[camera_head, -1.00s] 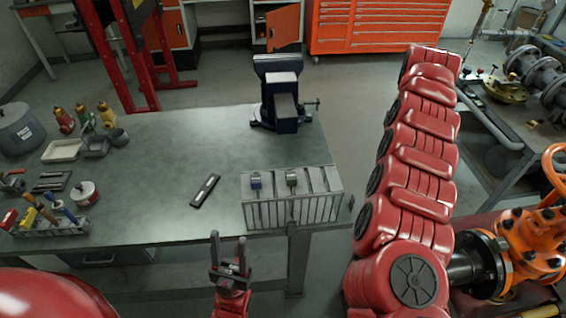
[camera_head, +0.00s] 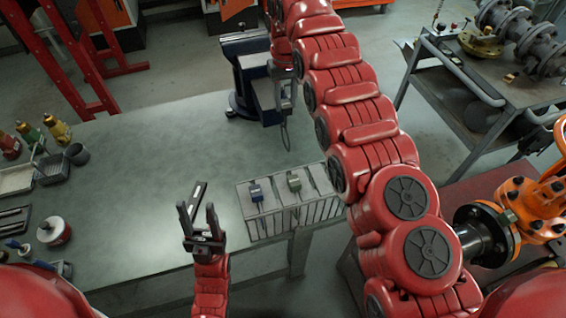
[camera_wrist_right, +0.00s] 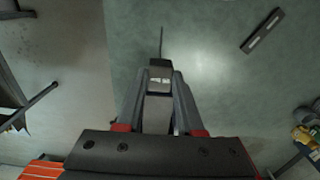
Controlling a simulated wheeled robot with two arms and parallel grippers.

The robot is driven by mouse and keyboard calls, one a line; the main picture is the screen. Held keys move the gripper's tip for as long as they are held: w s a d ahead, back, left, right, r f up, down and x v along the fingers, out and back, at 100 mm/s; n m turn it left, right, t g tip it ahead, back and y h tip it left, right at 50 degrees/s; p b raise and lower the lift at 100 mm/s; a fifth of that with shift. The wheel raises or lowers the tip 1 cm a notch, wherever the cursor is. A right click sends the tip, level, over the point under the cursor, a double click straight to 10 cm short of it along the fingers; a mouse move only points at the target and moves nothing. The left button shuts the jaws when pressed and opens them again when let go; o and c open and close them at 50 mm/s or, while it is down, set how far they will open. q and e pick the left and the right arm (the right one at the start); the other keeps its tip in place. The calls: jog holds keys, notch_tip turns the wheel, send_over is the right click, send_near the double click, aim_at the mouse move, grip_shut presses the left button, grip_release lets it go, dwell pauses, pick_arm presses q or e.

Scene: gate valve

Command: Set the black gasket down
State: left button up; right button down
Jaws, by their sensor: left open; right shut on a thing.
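The black gasket (camera_head: 286,132) is a thin dark ring hanging below my right gripper (camera_head: 285,100) in the head view, over the bench beside the blue vise. My right gripper is shut on it. In the right wrist view the gasket (camera_wrist_right: 161,42) shows edge-on as a thin dark line beyond the fingertips (camera_wrist_right: 160,75). The gasket appears to be above the bench top (camera_head: 150,150), apart from it. My left gripper (camera_head: 198,212) is open and empty near the bench's front edge.
A blue vise (camera_head: 243,80) stands close left of my right gripper. A slotted rack (camera_head: 265,225) with blue and green tags sits at the front right corner. A dark flat tool (camera_wrist_right: 262,30) lies on the bench, partly behind my left gripper in the head view. The middle is clear.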

aim_at(285, 128)
jog(key=shift+f+p, duration=1.45)
jog(key=shift+f, duration=3.7)
jog(key=c, duration=0.5)
grip_release()
jog(key=shift+a, duration=0.1)
jog(key=shift+c, duration=0.2)
jog(key=shift+r, duration=0.1)
